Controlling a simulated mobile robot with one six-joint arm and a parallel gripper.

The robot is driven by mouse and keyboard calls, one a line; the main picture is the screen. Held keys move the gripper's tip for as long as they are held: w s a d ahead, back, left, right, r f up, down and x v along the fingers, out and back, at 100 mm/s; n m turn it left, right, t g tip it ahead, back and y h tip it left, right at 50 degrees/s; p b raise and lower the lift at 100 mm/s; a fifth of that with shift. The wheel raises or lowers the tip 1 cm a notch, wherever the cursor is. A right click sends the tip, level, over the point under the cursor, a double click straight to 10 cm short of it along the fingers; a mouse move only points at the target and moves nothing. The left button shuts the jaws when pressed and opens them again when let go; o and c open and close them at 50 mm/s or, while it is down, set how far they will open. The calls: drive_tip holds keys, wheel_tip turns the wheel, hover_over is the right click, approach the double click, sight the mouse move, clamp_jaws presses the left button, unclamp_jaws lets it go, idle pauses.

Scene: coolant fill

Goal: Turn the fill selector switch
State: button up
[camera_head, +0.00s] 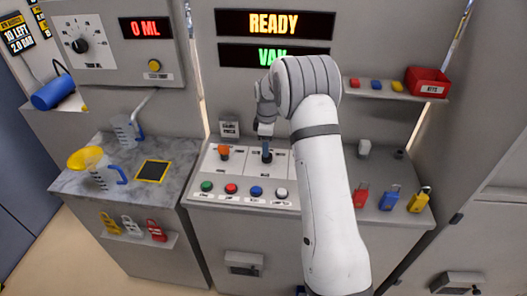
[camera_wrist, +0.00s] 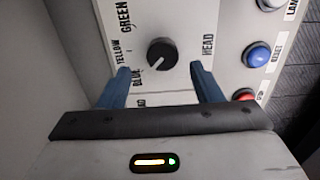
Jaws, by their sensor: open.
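A round black selector knob (camera_wrist: 161,54) sits on a light panel in the wrist view. Labels reading GREEN, YELLOW, BLUE and HEAD surround it. Its pale pointer line slants to the lower left, toward the BLUE label. My gripper (camera_wrist: 158,68) is open, with one blue finger on each side below the knob and nothing between them. I cannot tell whether the fingertips touch the panel. In the head view my gripper (camera_head: 266,150) points down at the sloped console (camera_head: 222,172), and the knob is hidden behind it.
An orange-red knob (camera_head: 224,151) stands left of my gripper. A row of push buttons, including a blue one (camera_head: 256,191), runs along the console front. A wall dial (camera_head: 80,45) is at the upper left. Padlocks, one blue (camera_head: 391,198), are on the right. My arm covers the console's right part.

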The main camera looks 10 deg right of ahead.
sight(267, 159)
drive_tip(key=shift+f+p, duration=0.5)
drive_tip(key=shift+f, duration=1.85)
drive_tip(key=shift+r, duration=0.15)
drive_tip(key=c, duration=0.9)
drive_tip(key=shift+a, duration=0.4)
drive_tip(key=shift+c, duration=0.4)
drive_tip(key=shift+d, duration=0.25)
drive_tip(key=shift+d+m+b, duration=0.2)
drive_tip(key=shift+m+b, duration=0.9)
drive_tip(key=shift+b, duration=0.05)
drive_tip(key=shift+w+r, duration=0.1)
drive_tip(key=shift+r, duration=0.05)
